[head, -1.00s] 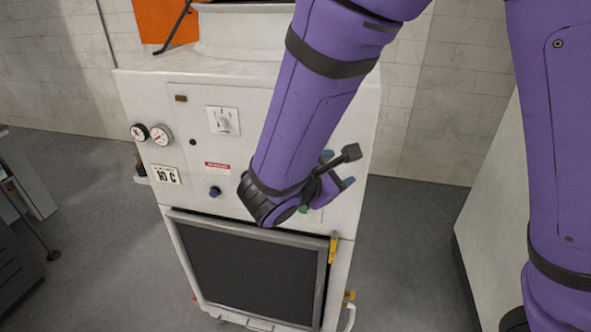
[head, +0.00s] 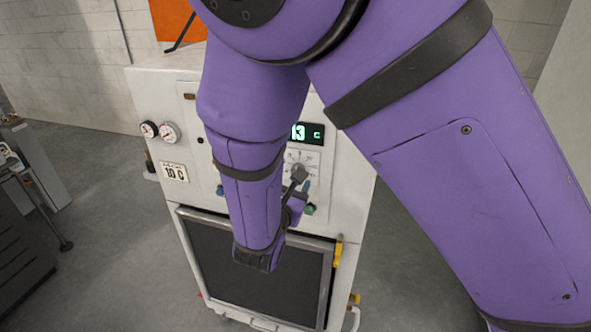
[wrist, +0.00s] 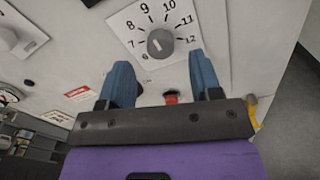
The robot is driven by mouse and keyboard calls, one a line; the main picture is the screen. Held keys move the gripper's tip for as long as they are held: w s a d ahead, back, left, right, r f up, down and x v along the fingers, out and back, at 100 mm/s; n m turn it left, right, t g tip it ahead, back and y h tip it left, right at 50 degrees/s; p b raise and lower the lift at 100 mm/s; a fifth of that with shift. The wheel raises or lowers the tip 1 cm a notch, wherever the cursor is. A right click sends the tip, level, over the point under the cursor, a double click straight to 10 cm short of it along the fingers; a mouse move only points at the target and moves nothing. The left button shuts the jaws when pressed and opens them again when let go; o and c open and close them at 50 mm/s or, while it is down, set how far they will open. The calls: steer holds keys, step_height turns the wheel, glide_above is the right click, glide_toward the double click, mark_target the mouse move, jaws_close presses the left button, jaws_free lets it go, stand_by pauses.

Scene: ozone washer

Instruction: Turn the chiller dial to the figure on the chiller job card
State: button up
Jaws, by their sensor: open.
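The chiller dial (wrist: 160,43) is a grey round knob on a white plate numbered about 6 to 12, seen in the wrist view. Its plate (head: 303,160) shows partly behind my arm in the head view. My gripper (wrist: 160,62) is open, its blue fingers below and either side of the knob, apparently not touching it. In the head view my gripper (head: 301,187) is mostly hidden by my arm. The job card (head: 174,172) reads 10 C. A green display (head: 308,133) above the dial appears to read 13 C. I cannot tell exactly where the knob points.
A red button (wrist: 171,97) sits below the dial, between the fingers in the wrist view. Another dial plate (wrist: 15,38) is at left. Two gauges (head: 160,131) are above the card. The dark door (head: 290,285) has a yellow handle (head: 338,250).

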steer(key=x, duration=0.4)
steer(key=shift+w, duration=0.15)
steer(key=c, duration=0.9)
